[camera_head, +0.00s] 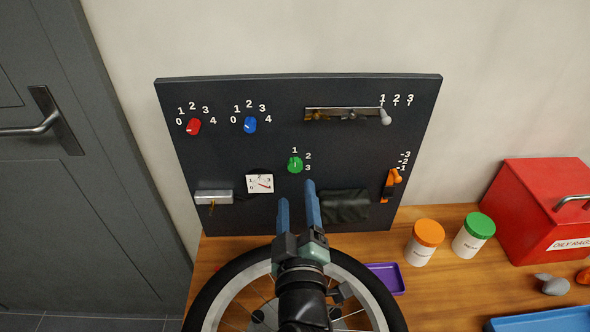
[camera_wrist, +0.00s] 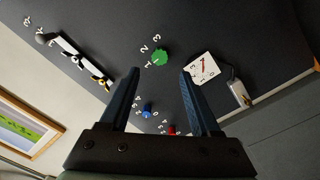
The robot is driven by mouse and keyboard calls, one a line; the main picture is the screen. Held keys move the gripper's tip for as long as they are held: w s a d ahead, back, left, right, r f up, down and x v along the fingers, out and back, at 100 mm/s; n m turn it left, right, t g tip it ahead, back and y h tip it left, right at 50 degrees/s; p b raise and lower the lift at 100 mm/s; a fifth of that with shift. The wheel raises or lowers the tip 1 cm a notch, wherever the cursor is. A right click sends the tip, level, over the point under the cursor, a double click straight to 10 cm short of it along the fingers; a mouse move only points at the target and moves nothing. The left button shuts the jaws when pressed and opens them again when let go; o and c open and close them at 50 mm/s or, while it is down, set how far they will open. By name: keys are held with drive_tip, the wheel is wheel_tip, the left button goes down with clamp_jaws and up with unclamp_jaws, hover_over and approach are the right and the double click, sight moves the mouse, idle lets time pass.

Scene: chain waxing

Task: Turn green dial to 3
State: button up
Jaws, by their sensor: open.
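The green dial (camera_head: 295,165) sits on the dark upright panel, with the numbers 1, 2 and 3 around its upper and right side. Its pointer mark is too small to read surely. My gripper (camera_head: 297,194) is open and empty, its two blue fingers apart, just below and in front of the dial in the head view. In the wrist view the green dial (camera_wrist: 161,57) shows past the fingertips, roughly centred between the fingers of my gripper (camera_wrist: 160,72). I see no contact with the dial.
The panel (camera_head: 230,100) also bears a red dial (camera_head: 194,126), a blue dial (camera_head: 250,125), a white gauge (camera_head: 260,184), a slider with a grey knob (camera_head: 385,117) and an orange lever (camera_head: 396,177). A bicycle wheel (camera_head: 225,285) stands below, around my arm.

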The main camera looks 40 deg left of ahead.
sight(295, 168)
drive_tip(key=p+x, duration=0.1)
drive_tip(key=x, duration=0.6)
drive_tip(key=shift+w, duration=0.1)
clamp_jaws()
